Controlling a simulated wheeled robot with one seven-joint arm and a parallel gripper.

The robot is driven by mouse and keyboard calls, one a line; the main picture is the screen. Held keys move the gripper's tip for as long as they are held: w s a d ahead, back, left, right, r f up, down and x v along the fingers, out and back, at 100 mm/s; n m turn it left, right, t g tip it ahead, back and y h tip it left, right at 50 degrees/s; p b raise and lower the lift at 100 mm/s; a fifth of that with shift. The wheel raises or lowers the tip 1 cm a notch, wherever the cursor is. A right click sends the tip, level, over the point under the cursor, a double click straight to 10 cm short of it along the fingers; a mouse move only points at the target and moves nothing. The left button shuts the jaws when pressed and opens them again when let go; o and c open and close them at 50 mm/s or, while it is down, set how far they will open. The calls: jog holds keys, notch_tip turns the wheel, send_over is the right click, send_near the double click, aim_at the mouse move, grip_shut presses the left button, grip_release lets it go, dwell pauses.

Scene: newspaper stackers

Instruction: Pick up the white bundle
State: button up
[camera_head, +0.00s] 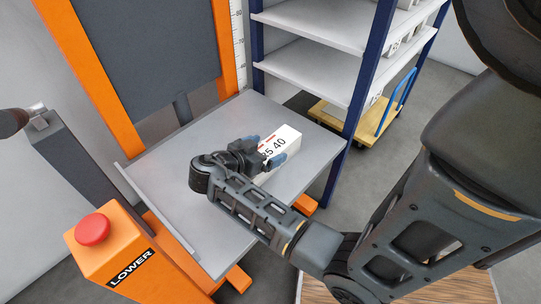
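The white bundle (287,139), a box shape with black figures and red marks on it, lies on the grey metal platform (215,232) of the orange lift. My gripper (265,149) is at the bundle's left end, reaching in from the left. Its two blue-tipped fingers are spread apart, one toward the back and one in front of the bundle's near face. The gripper hides the bundle's left part. I cannot tell whether the fingers touch it.
An orange box with a red button (92,229) and the word LOWER stands at the left front. Blue-posted shelves (310,65) stand behind the platform. A yellow cart (366,122) is at the right. The platform's left part is bare.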

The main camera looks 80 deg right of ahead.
grip_shut()
jog(key=shift+r, duration=0.1)
dwell(0.7)
